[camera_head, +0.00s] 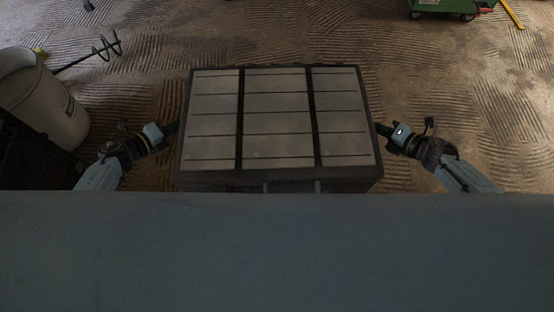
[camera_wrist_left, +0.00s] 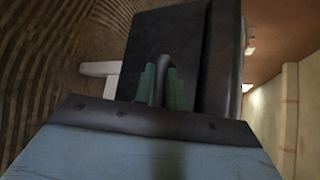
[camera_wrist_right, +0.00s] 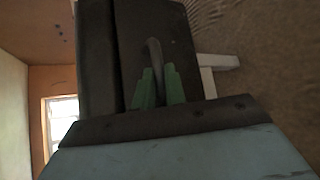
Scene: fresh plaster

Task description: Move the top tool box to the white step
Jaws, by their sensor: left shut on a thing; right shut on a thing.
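The tool box (camera_head: 277,120) is a wide dark case with pale grey panels on its lid, in the middle of the head view. My left gripper (camera_head: 172,129) is at its left side and my right gripper (camera_head: 382,130) at its right side. In the left wrist view the green fingers (camera_wrist_left: 163,86) are shut on a dark side handle of the box (camera_wrist_left: 173,40). In the right wrist view the green fingers (camera_wrist_right: 157,88) are shut on the other side handle. A white piece, possibly the step, shows behind the box (camera_wrist_left: 101,69). What lies under the box is hidden.
A white bucket (camera_head: 45,98) stands at the left, with a dark mixing paddle (camera_head: 91,52) behind it. A green cart (camera_head: 440,6) and a yellow bar (camera_head: 512,14) are at the back right. The ridged brown floor is clear behind the box.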

